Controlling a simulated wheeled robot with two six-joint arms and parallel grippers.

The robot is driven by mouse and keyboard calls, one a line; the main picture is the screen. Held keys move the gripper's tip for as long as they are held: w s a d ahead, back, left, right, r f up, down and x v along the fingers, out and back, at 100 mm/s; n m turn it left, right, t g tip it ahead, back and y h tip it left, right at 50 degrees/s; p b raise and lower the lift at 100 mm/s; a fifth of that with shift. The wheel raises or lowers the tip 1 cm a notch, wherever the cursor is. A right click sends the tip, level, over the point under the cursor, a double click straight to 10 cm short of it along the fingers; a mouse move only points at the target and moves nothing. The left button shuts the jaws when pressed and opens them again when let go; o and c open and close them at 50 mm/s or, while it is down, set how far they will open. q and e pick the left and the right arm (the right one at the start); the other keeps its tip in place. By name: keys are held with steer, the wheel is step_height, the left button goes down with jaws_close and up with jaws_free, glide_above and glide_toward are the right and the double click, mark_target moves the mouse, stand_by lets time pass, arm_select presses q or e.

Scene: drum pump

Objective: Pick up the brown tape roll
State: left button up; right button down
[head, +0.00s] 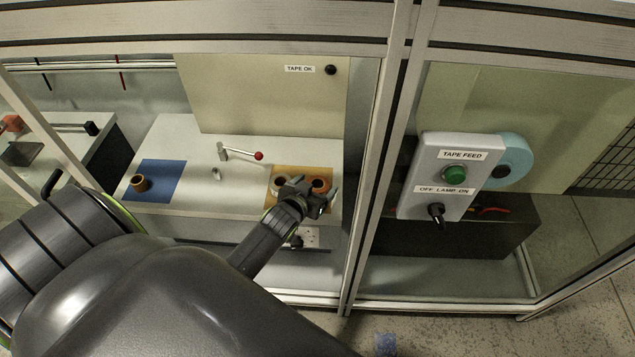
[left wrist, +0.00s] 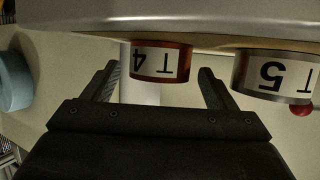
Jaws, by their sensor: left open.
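A reddish-brown roll labelled T4 (left wrist: 187,62) shows in the left wrist view, with its label upside down. It lies ahead of and between the open fingers of my left gripper (left wrist: 159,80), with no clear contact. In the head view my left gripper (head: 314,194) is over the tan tray (head: 274,171) at the right of the bench, partly hiding an orange-brown roll (head: 320,184). A second roll, labelled T5 (left wrist: 270,78), is beside T4 in the left wrist view. Another brownish roll (head: 139,183) stands on a blue mat (head: 165,171). My right gripper is not in view.
A lever with a red knob (head: 258,155) stands on the white bench (head: 200,135) between mat and tray. A frame post (head: 377,150) and a TAPE FEED control box (head: 445,176) are right of my arm. The bench between mat and tray is mostly clear.

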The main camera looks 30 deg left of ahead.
mark_target(320, 181)
arm_select(q)
steer(key=x, duration=0.3)
steer(key=shift+w+f+b, duration=0.15)
steer(key=shift+f+b, duration=0.05)
steer(key=shift+b, duration=0.1)
steer(key=c, duration=1.1)
steer(key=shift+c, duration=0.2)
steer(key=shift+r, duration=0.15)
